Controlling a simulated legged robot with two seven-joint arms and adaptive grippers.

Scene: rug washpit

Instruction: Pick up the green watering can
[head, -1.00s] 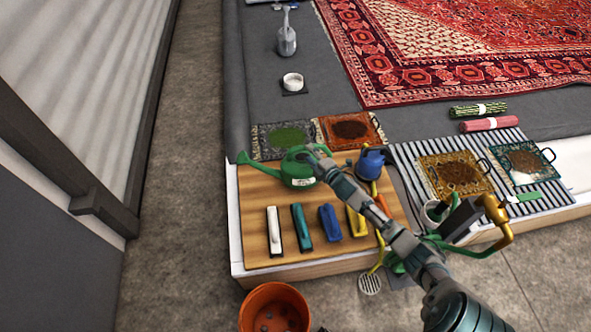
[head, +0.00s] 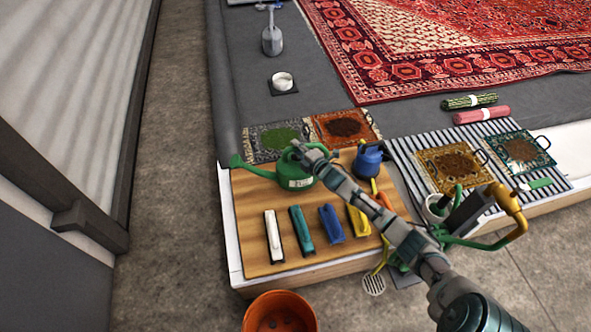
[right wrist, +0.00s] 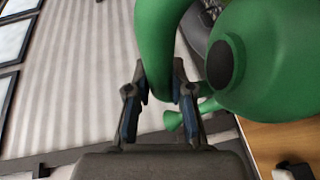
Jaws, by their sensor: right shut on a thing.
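The green watering can (head: 300,184) is at the back left of the wooden board, its long spout pointing left. My right gripper (head: 305,154) is at the can's top handle. In the right wrist view the green handle (right wrist: 158,28) runs between the two fingers of my right gripper (right wrist: 159,82), which are shut on it. The can's round body and dark opening (right wrist: 221,64) are to the right of the fingers. I cannot tell whether the can's base touches the board. My left gripper is not in view.
The wooden board (head: 250,208) also holds a blue can (head: 369,161) right of the green one and several coloured blocks in front. An orange pot (head: 280,312) stands on the floor before it. Small rug samples (head: 345,127) lie behind. Bare floor (head: 165,200) is free on the left.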

